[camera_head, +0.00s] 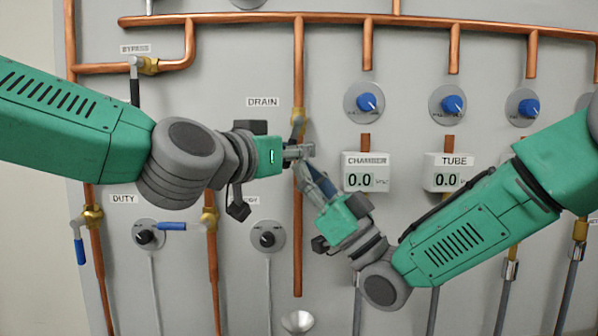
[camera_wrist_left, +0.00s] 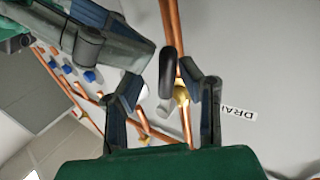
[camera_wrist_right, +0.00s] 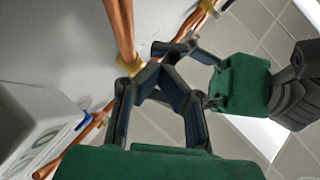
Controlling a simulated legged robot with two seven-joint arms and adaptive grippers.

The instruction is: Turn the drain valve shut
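The drain valve is a brass body (camera_head: 298,115) on the vertical copper pipe, just below the DRAIN label (camera_head: 263,102). In the left wrist view its brass (camera_wrist_left: 181,94) and a dark grey lever (camera_wrist_left: 167,75) show between the fingers of my left gripper (camera_wrist_left: 168,92). That gripper (camera_head: 300,152) is open, just below the valve in the head view. My right gripper (camera_head: 312,178) reaches up from the lower right, very close to the left one. In the right wrist view its fingers (camera_wrist_right: 158,88) are near the valve's brass (camera_wrist_right: 130,65). Whether they hold the lever is hidden.
The bypass valve (camera_head: 148,66) is at the upper left, the duty valve (camera_head: 92,216) at the lower left. Blue knobs (camera_head: 367,102) and the CHAMBER (camera_head: 367,172) and TUBE (camera_head: 453,172) gauges are to the right. A funnel (camera_head: 298,321) sits below the pipe. The grippers crowd each other.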

